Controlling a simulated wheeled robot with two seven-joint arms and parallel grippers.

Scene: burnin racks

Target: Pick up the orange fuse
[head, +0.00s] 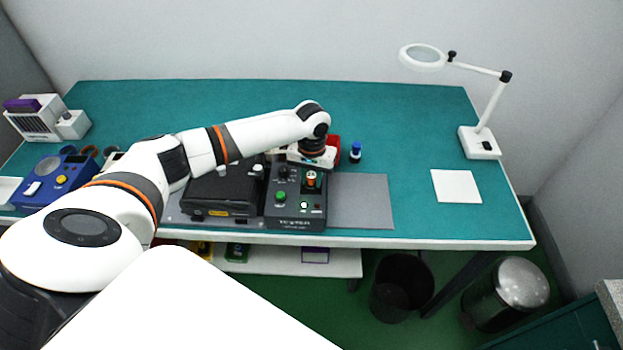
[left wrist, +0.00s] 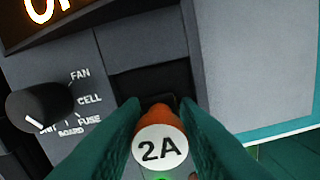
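The orange fuse (left wrist: 160,115) with a round white "2A" end shows between the two dark green fingers of my left gripper (left wrist: 162,135) in the left wrist view. Both fingers press against its sides. Behind it is a dark recess in the grey panel; I cannot tell whether the fuse still sits in its holder. In the head view the fuse (head: 311,179) shows small and orange at the upper right of the black test unit (head: 283,212), just below my left gripper (head: 310,168). My right gripper is not in view.
The panel has a black selector knob (left wrist: 38,103) and a lit display (left wrist: 45,12). A grey mat (head: 362,203) lies clear at right.

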